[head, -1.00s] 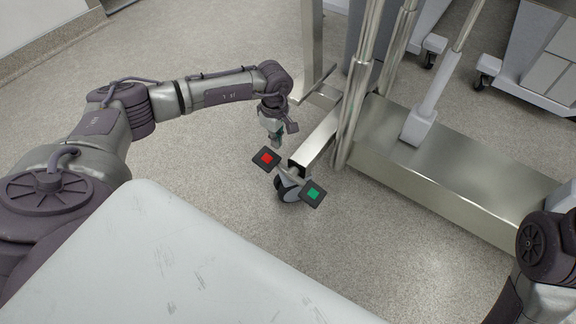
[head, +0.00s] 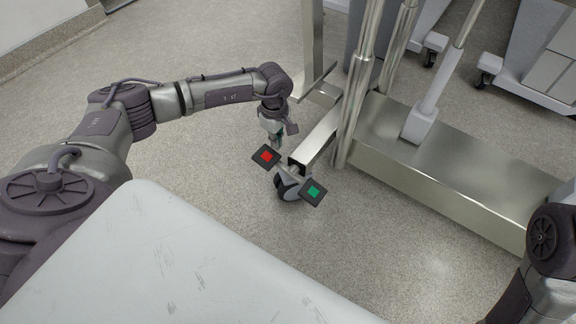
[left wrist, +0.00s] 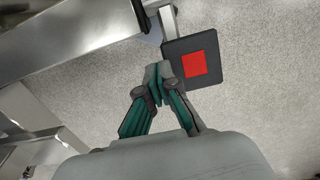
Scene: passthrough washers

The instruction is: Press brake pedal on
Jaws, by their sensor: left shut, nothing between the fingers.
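The brake pedal has a black pad with a red square (head: 266,157) and a black pad with a green square (head: 313,192), one on each side of a caster wheel (head: 289,186). My left gripper (head: 276,147) is shut and empty, pointing down just behind the red pad in the head view. In the left wrist view the closed fingertips (left wrist: 157,72) are beside the left edge of the red pad (left wrist: 194,66). I cannot tell whether they touch it. The green pad is not seen in the left wrist view. My right gripper is out of view.
The caster sits under the end of a steel frame leg (head: 318,137) of a cart with upright posts and a wide metal base (head: 440,175). Other wheeled units (head: 540,60) stand at the back right. The speckled floor (head: 220,180) left of the caster is clear.

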